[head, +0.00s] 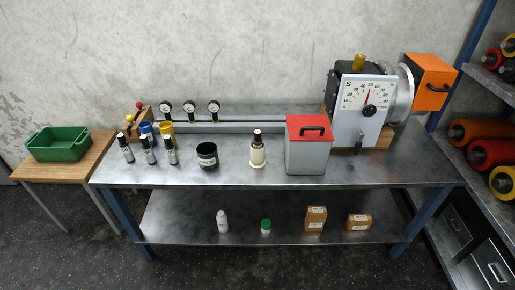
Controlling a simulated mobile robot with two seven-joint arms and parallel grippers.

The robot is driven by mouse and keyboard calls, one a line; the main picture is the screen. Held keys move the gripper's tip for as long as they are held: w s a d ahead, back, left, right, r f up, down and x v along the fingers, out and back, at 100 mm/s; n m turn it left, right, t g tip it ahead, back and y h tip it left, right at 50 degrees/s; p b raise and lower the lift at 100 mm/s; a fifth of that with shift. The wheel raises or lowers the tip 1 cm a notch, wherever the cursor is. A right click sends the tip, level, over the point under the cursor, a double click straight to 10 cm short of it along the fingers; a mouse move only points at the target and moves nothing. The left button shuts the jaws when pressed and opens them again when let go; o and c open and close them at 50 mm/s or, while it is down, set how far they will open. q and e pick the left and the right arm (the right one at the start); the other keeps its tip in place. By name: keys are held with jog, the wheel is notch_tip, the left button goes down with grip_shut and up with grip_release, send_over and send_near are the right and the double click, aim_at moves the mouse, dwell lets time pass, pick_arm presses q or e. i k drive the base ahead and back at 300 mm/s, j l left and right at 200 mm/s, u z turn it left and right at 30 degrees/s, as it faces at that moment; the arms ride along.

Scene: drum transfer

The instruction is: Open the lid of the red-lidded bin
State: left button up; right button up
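The bin (306,159) is a grey box standing on the metal workbench, right of the middle. Neither of my grippers shows in the head view.
The workbench (230,176) has bare room along its front. A green crate (58,149) sits on a side table; shelves stand right.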

aim_at(300, 127)
jog(key=i+u, duration=0.2)
jog(key=u, duration=0.3)
jog(key=i+l+u, duration=0.15)
jog(key=u, duration=0.35)
